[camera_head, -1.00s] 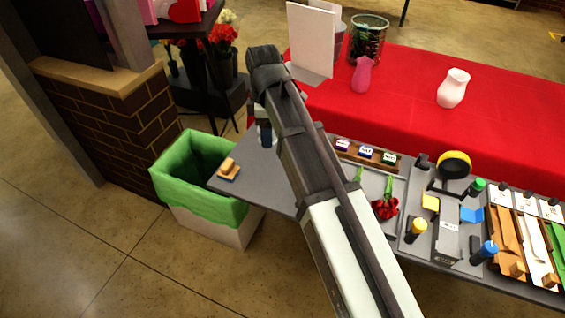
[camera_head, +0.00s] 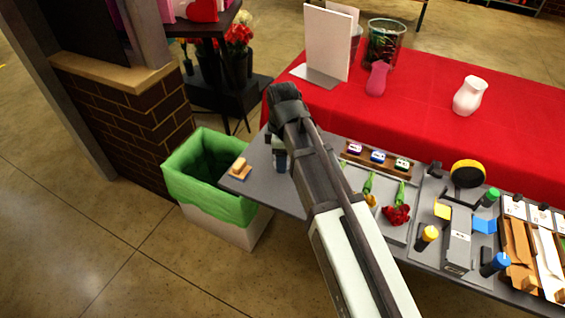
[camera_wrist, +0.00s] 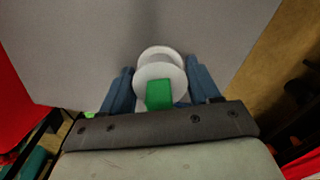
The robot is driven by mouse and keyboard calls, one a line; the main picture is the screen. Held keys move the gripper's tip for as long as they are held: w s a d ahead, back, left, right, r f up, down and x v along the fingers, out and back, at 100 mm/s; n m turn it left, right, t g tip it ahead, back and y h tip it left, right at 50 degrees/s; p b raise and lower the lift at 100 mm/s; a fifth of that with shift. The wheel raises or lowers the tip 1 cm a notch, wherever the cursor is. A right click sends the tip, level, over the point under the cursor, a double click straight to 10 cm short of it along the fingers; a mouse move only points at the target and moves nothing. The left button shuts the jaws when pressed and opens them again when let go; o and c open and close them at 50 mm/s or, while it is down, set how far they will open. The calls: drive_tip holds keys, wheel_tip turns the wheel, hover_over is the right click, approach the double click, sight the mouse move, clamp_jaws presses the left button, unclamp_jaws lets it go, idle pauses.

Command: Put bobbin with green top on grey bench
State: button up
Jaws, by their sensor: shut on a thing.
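The bobbin shows in the wrist view as a white spool (camera_wrist: 160,70) with a green top (camera_wrist: 159,95). It sits between the two blue fingers of my gripper (camera_wrist: 160,80), which is shut on it. The grey bench (camera_wrist: 95,45) fills the view beyond the bobbin. In the head view my gripper (camera_head: 280,158) is low over the left end of the grey bench (camera_head: 262,183). The bobbin is hidden there. I cannot tell whether it touches the bench.
A green-lined bin (camera_head: 200,205) stands left of the bench. A sponge-like block (camera_head: 240,169) lies near the bench's left corner. Small labelled boxes (camera_head: 378,156), red flowers (camera_head: 397,214) and bottles (camera_head: 427,238) lie to the right. A red-covered table (camera_head: 430,110) is behind.

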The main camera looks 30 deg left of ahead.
drive_tip(key=shift+f, duration=1.4)
drive_tip(key=shift+f, duration=0.15)
drive_tip(key=o, duration=1.1)
drive_tip(key=shift+c, duration=0.2)
wheel_tip(320, 180, up, 12)
drive_tip(key=shift+r, duration=0.15)
